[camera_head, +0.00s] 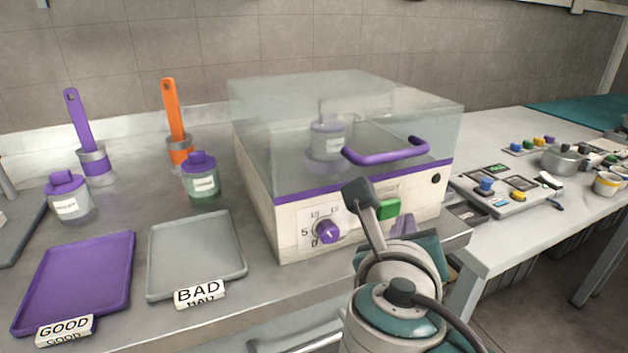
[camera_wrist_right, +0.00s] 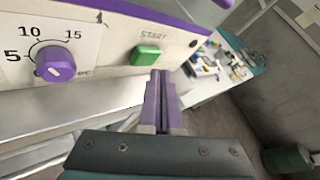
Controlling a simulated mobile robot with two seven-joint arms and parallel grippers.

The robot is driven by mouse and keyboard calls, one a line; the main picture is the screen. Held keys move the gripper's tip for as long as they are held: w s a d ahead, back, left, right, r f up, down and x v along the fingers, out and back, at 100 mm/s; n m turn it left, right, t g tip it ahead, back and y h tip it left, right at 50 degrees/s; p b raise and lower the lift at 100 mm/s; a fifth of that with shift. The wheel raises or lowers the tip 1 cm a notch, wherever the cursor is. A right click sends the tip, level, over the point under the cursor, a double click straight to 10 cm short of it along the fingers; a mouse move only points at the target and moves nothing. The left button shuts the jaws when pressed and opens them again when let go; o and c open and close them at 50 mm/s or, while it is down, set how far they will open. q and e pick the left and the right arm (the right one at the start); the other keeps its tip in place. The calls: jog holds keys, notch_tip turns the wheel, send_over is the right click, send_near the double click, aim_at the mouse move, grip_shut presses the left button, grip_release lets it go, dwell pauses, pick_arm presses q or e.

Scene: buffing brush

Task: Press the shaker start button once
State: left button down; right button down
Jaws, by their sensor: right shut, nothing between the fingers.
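The shaker (camera_head: 290,215) is a white box with a clear lid, a purple trim and a purple lid handle (camera_head: 386,152). Its green start button (camera_head: 388,208) is on the front panel, right of the purple dial (camera_head: 327,231). In the head view the right gripper (camera_head: 403,224) is partly hidden by my wrist. My left gripper is not in view.
A lidded jar (camera_head: 328,138) stands inside the shaker under the clear lid. A purple GOOD tray (camera_head: 80,280) and a grey BAD tray (camera_head: 195,258) lie to the left, near jars and brushes. A control box (camera_head: 512,200) is on the right bench.

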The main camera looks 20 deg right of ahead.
jog(key=shift+w, duration=0.15)
dwell(0.3)
jog(key=shift+w, duration=0.35)
dwell(0.3)
